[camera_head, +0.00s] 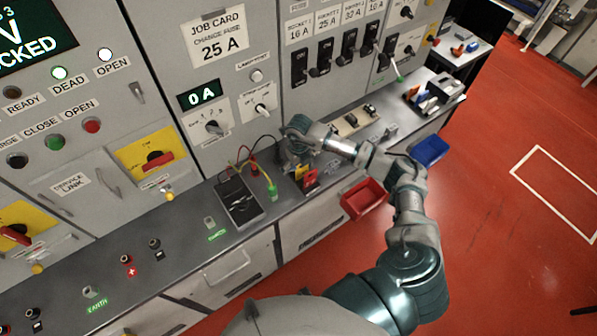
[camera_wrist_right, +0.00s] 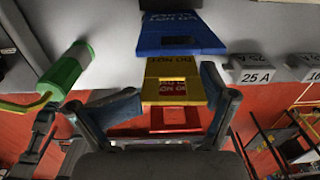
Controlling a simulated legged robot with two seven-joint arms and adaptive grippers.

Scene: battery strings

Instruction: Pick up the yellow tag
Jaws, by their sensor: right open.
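The yellow tag (camera_wrist_right: 174,91) lies between a blue tag (camera_wrist_right: 180,36) and a red tag (camera_wrist_right: 174,119) in the right wrist view. In the head view, yellow (camera_head: 301,171) shows just behind the red tag (camera_head: 310,182), below my right gripper (camera_head: 294,156). My right gripper (camera_wrist_right: 174,86) is open, one finger on each side of the yellow tag in the wrist picture. I cannot tell whether the fingers touch it. The fingers partly cover the red tag's surroundings. My left gripper is not in view.
A black meter (camera_head: 238,199) with leads and a green-ended probe (camera_wrist_right: 66,70) stand left of the tags. Blocks marked 25 A (camera_wrist_right: 252,72) are to the right. A red bin (camera_head: 364,198) and a blue bin (camera_head: 430,150) hang at the bench front.

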